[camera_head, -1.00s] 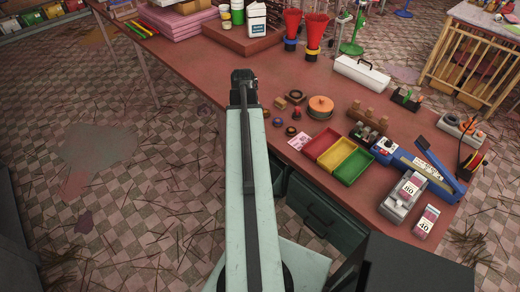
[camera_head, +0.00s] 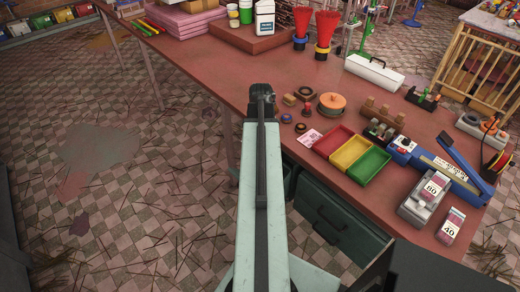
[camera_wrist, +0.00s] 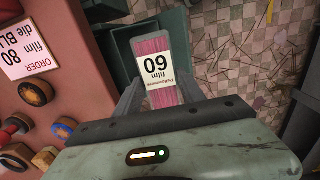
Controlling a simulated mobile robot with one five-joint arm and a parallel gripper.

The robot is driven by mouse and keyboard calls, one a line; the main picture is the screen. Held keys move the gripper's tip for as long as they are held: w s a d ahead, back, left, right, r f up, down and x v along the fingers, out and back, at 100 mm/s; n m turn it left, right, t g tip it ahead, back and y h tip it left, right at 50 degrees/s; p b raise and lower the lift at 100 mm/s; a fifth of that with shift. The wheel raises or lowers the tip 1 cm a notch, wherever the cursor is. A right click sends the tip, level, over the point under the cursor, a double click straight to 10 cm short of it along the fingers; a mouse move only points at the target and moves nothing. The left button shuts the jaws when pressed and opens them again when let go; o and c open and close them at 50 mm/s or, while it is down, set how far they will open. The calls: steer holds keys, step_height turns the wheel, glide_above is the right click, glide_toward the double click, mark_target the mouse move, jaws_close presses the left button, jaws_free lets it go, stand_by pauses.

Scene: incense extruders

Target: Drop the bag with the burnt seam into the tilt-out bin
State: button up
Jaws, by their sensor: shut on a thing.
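In the wrist view my gripper (camera_wrist: 156,98) is shut on a clear bag (camera_wrist: 168,95) of pink sticks with a white label reading "60 film". The bag points away from the palm. Its seam is too small to judge. A dark green open-topped bin (camera_wrist: 122,48) lies beyond and below the bag, partly hidden by it. In the head view my gripper (camera_head: 262,92) is at the table's front edge, its fingers and bag hidden by the arm. A dark green bin front (camera_head: 332,222) with a handle shows under the table.
The table (camera_head: 215,75) holds red, yellow and green trays (camera_head: 351,154), a blue sealer (camera_head: 440,168) and two labelled packs at right (camera_head: 430,190). An order card (camera_wrist: 30,50) and small round dies (camera_wrist: 36,93) lie beside my gripper.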

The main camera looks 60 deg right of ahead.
step_height(320, 180, down, 17)
steer(key=b, duration=1.7)
steer(key=shift+r, duration=0.1)
steer(key=o, duration=1.5)
steer(key=shift+c, duration=0.2)
step_height(320, 180, up, 10)
steer(key=p, duration=1)
